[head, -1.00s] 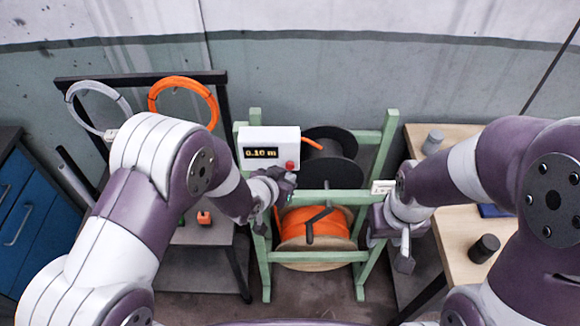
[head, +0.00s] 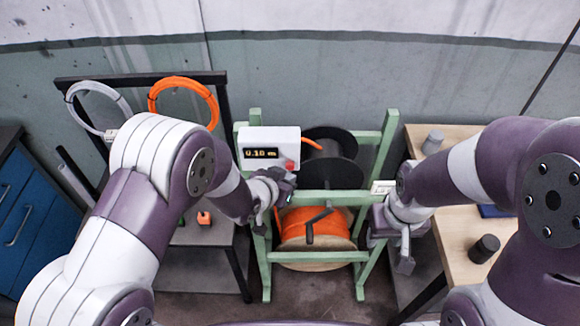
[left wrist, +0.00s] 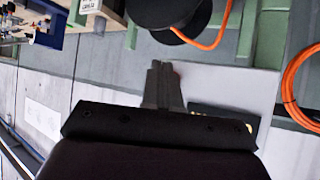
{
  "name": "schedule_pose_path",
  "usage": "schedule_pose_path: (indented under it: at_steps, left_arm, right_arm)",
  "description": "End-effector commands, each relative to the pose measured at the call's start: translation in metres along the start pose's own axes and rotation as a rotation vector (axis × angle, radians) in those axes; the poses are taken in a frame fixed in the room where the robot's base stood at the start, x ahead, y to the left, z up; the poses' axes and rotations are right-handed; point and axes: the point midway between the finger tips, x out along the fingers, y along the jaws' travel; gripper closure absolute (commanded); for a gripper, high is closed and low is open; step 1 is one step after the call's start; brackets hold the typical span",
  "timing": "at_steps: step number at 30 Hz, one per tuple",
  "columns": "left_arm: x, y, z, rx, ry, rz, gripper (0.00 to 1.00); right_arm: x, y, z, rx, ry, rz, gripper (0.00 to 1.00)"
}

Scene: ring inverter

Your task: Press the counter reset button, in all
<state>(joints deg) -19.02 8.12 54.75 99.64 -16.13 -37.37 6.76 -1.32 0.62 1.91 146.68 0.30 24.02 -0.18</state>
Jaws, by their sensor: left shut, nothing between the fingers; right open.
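The white counter box (head: 262,135) sits at the top left of the green rack, its dark display (head: 260,153) lit with yellow digits that look like 0.10 m. The red reset button (head: 290,167) is at the box's lower right corner. My left gripper (head: 287,182) is shut and empty, just below the button in the head view. In the left wrist view its closed fingers (left wrist: 160,82) point at the white box face (left wrist: 235,88). A trace of red shows beside the tips; I cannot tell whether they touch the button. My right gripper (head: 404,258) is open beside the rack's right leg.
The green rack (head: 253,215) holds an orange cable spool (head: 305,225) with a black crank and a black reel (head: 335,172) above. Orange (head: 183,82) and grey cable rings hang at left.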

Motion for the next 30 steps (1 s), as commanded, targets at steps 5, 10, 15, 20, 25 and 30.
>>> schedule_pose_path:
  at_steps: [5, 10, 15, 20, 25, 30]
  left_arm:
    - [0.0000, 0.0000, 0.0000, 0.000, 0.000, 0.000, 1.00]
    - [0.0000, 0.0000, 0.0000, 0.000, 0.000, 0.000, 1.00]
    - [0.0000, 0.0000, 0.0000, 0.000, 0.000, 0.000, 1.00]
    - [0.0002, -0.0001, -0.0001, 0.000, 0.000, 0.000, 1.00]
    - [0.0036, -0.0025, -0.0017, -0.001, -0.001, 0.000, 1.00]
    - [0.0060, -0.0044, -0.0041, -0.001, 0.000, 0.000, 1.00]
  right_arm:
    - [0.0000, 0.0000, 0.0000, 0.000, 0.000, 0.000, 0.57]
    - [0.0000, 0.0000, 0.0000, 0.000, 0.000, 0.000, 0.57]
    - [0.0000, 0.0000, 0.0000, 0.000, 0.000, 0.000, 0.57]
    - [0.0001, 0.0000, 0.0000, 0.000, 0.000, 0.000, 0.57]
    - [0.0015, 0.0000, 0.0002, 0.000, 0.000, 0.000, 0.57]
    - [0.0020, 0.0000, 0.0002, 0.000, 0.000, 0.000, 0.57]
